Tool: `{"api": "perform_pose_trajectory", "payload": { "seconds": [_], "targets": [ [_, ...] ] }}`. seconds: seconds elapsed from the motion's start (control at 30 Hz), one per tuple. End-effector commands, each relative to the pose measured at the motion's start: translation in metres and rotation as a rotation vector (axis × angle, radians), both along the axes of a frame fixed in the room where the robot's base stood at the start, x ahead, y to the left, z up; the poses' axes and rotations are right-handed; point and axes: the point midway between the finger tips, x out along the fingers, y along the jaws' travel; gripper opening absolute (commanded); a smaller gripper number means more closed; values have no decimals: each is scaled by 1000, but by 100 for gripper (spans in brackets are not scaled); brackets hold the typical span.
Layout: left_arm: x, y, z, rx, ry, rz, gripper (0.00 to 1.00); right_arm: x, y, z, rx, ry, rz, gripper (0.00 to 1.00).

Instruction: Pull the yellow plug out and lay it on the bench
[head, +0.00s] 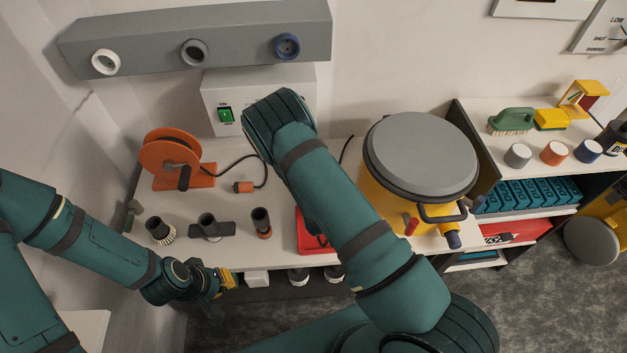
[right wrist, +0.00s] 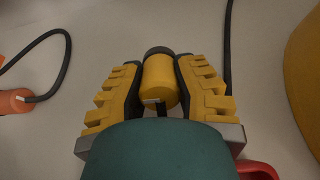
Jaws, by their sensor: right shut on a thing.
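The yellow plug (right wrist: 160,82), with a dark end, is between the fingers of my right gripper (right wrist: 160,78), which is shut on it. Behind it in the right wrist view is the pale bench top; I cannot tell whether the plug touches it. In the head view my right arm hides the plug and the right gripper. The bench (head: 207,188) runs below the wall. My left gripper (head: 226,281) is low at the bench's front edge, apart from the plug; its fingers are too small to read.
An orange reel (head: 168,160) has a corded orange plug (head: 243,187) on the bench. A red tray (head: 305,235) and a yellow drum with grey lid (head: 420,150) stand right of it. Several dark nozzles stand front left. A grey bar (head: 240,35) with three ports is on the wall.

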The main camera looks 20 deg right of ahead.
Motion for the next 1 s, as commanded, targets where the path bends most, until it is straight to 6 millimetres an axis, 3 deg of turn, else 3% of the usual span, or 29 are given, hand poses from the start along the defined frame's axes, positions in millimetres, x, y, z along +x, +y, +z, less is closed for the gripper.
{"api": "perform_pose_trajectory", "payload": {
  "seconds": [0.3,0.33,0.37,0.4,0.77,1.0],
  "targets": [
    [0,0,-6,0,0,0,0,0,0,-7,0,0,0,0],
    [0,0,-6,0,0,0,0,0,0,-7,0,1,0,41],
    [0,0,-6,0,0,0,0,0,0,-7,1,2,0,52],
    [0,0,-5,0,0,0,0,0,0,-7,1,2,0,56],
    [0,0,-6,0,0,0,0,-5,2,-8,1,10,1,56],
    [0,0,-6,0,0,0,0,-37,11,8,-2,8,4,56]
  ]
}}
